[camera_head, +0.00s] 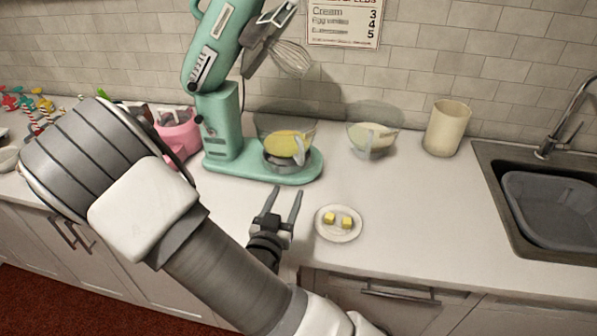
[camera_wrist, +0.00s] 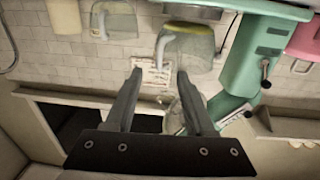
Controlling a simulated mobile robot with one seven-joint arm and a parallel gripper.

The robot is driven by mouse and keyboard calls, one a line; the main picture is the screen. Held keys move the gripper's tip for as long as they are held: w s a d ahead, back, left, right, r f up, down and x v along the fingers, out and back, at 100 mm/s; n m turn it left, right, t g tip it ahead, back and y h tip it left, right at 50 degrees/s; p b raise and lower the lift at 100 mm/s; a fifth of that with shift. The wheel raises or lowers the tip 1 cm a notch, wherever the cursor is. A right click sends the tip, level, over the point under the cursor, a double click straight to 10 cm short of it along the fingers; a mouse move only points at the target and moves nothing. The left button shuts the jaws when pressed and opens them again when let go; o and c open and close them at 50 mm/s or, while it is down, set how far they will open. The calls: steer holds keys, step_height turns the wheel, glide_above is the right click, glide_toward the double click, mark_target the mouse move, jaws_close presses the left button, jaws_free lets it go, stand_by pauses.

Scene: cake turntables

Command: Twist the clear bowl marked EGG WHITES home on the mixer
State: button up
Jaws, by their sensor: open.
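The teal mixer (camera_head: 220,125) stands on the counter with its head tilted up and a whisk (camera_head: 290,58) hanging from it. A clear bowl with yellow contents (camera_head: 286,143) sits on the mixer's base, its handle toward the front. A second clear bowl with pale contents (camera_head: 371,138) stands to the right of the mixer. I cannot read an EGG WHITES mark on either bowl. My gripper (camera_head: 285,191) is open and empty, in front of the mixer base and apart from the bowls. In the wrist view, the yellow-filled bowl (camera_wrist: 188,48) shows beyond my open fingers (camera_wrist: 160,71).
A plate with two yellow cubes (camera_head: 338,235) lies right of my gripper. A cream canister (camera_head: 446,128) and a sink (camera_head: 550,205) are farther right. A pink item (camera_head: 178,130) stands left of the mixer. A wall sign (camera_head: 343,22) lists Cream 3 and Egg whites 4.

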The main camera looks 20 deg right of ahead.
mark_target(300, 162)
steer(key=b+x, duration=0.1)
steer(key=x, duration=1.3)
jaws_close()
steer(key=shift+s, duration=0.1)
stand_by(1.0)
steer(key=shift+a+m+g+h, duration=0.7)
steer(key=shift+a+h, duration=0.1)
steer(key=shift+h, duration=0.1)
